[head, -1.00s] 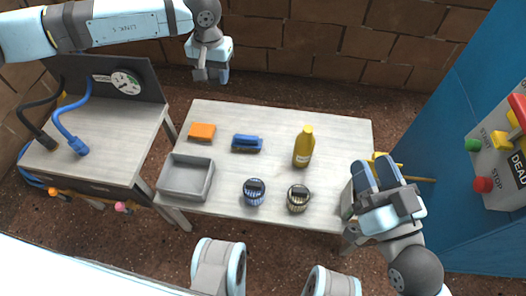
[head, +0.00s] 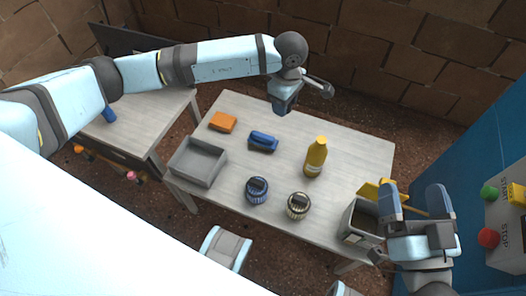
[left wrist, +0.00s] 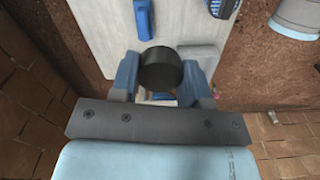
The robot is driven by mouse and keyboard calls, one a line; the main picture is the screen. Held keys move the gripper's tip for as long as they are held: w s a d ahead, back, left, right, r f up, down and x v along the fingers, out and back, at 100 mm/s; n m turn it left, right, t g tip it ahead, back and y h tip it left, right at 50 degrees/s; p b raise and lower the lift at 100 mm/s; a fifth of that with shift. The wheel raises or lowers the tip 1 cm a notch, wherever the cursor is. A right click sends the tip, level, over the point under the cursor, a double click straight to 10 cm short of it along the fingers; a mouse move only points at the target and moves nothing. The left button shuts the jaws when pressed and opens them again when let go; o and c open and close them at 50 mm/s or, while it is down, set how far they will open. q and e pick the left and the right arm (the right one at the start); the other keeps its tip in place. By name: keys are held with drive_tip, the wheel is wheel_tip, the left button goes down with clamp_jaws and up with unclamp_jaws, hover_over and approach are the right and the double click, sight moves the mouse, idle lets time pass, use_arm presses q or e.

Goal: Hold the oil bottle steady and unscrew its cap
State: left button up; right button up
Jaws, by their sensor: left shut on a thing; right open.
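The yellow oil bottle (head: 316,158) stands upright on the table's right half in the head view. Its cap (head: 321,140) is on top and looks the same yellow. My left gripper (head: 284,103) is above the table's back edge, up and left of the bottle and apart from it. In the left wrist view its blue fingers are shut on a black round-ended thing (left wrist: 161,70). A grey slender part (head: 318,84) sticks out beside that gripper in the head view. My right gripper (head: 416,200) is open and empty at the table's right end, apart from the bottle.
On the table (head: 245,105) are an orange block (head: 223,122), a blue brush-like thing (head: 263,141), a grey tray (head: 186,166), and blue (head: 257,190) and tan (head: 299,205) ribbed round things. A grey bin (head: 352,229) with a yellow thing stands near my right gripper.

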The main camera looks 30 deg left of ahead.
use_arm(q)
wheel_tip(320, 180, down, 4)
drive_tip(key=s+n, duration=0.2)
drive_tip(key=n, duration=1.6)
hover_over(272, 171)
wheel_tip(272, 171, down, 4)
wheel_tip(272, 171, down, 15)
drive_tip(key=b, duration=0.4)
drive_tip(key=shift+s+f+b, duration=0.1)
drive_tip(key=shift+b, duration=0.3)
drive_tip(key=shift+f+b, duration=1)
drive_tip(key=shift+f, duration=1.6)
use_arm(e)
wheel_tip(272, 171, down, 9)
drive_tip(key=n+g, duration=0.1)
drive_tip(key=g, duration=0.2)
drive_tip(key=shift+a+r+g, duration=0.15)
drive_tip(key=shift+a+g, duration=0.15)
drive_tip(key=shift+a, duration=0.1)
use_arm(q)
drive_tip(key=shift+f, duration=0.1)
drive_tip(key=o, duration=1)
drive_tip(key=shift+c, duration=0.2)
drive_tip(key=shift+o, duration=0.3)
